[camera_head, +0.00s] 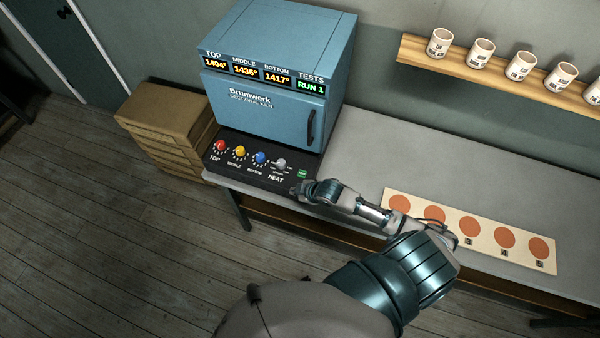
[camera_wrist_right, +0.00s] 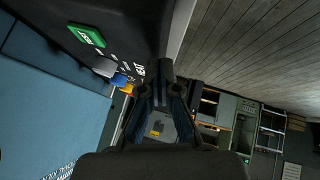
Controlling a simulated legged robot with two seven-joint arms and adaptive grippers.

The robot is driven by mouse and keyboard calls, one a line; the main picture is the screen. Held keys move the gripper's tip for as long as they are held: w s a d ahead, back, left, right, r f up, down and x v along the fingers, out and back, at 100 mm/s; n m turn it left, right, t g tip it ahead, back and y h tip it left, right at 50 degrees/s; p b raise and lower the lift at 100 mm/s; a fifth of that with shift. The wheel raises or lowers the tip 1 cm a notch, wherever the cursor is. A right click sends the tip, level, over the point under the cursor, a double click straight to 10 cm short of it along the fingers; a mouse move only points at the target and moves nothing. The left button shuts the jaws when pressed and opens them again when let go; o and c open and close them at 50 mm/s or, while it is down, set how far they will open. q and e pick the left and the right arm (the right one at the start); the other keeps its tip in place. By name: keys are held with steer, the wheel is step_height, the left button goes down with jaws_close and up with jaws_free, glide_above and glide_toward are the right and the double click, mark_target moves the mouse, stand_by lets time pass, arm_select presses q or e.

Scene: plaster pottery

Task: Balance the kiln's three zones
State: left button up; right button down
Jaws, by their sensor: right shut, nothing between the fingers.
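The blue kiln (camera_head: 260,108) stands on the table with its door shut. Its displays (camera_head: 262,74) read TOP 1404°, MIDDLE 1436°, BOTTOM 1417° and TESTS RUN 1. On the black panel (camera_head: 236,170) below are a red TOP knob (camera_head: 221,146), a yellow MIDDLE knob (camera_head: 240,152), a blue BOTTOM knob (camera_head: 260,158), a grey HEAT knob (camera_head: 281,164) and a green button (camera_head: 302,174). The green button also shows in the right wrist view (camera_wrist_right: 87,35). My right gripper (camera_head: 299,189) is shut and empty at the panel's right front corner, close to the green button. My left gripper is out of view.
A pale board (camera_head: 455,246) with several orange discs lies on the table (camera_head: 400,153) to the right, partly behind my right arm. Several white cups (camera_head: 480,52) stand on a wall shelf (camera_head: 430,58). A brown stack (camera_head: 160,125) stands left of the table.

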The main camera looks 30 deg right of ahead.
steer(key=w+d+r+n, duration=0.1)
steer(key=w+d+r, duration=0.2)
steer(key=r, duration=0.2)
steer(key=w+d+r+n+t, duration=0.1)
steer(key=w+d+r+n, duration=0.1)
steer(key=r, duration=0.3)
steer(key=shift+w+d+p, duration=0.35)
steer(key=shift+w+d, duration=0.2)
steer(key=shift+d, duration=0.05)
steer(key=shift+d+f, duration=0.15)
steer(key=b, duration=0.8)
glide_above(303, 174)
step_height(303, 174, down, 7)
steer(key=shift+r, duration=0.1)
steer(key=shift+f, duration=0.95)
steer(key=shift+f, duration=0.2)
